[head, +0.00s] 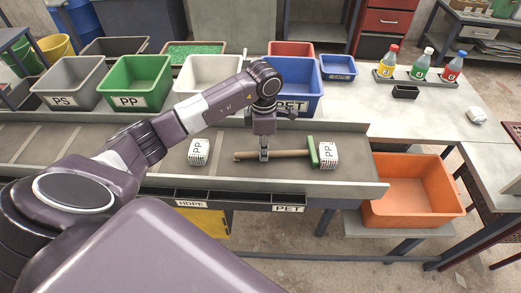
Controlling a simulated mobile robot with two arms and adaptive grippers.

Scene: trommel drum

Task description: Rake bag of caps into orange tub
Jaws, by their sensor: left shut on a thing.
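A bag of caps (329,156), white with a PP label, lies on the grey conveyor belt near its right end. A second PP bag (199,153) lies further left on the belt. A rake with a wooden handle (285,155) and a green head (313,152) lies along the belt. The green head is at the left side of the right-hand bag, close against it; I cannot tell if they touch. My left gripper (264,155) is shut on the rake handle from above. The orange tub (412,200) stands lower, right of the belt's end, and looks empty. My right gripper is not in view.
Grey, green, white and blue bins (291,85) stand along the belt's back edge. A raised rim (270,187) runs along the belt's front. Bottles on a tray (419,77) and a small black box (405,92) are on the right table. The belt between the bags is otherwise clear.

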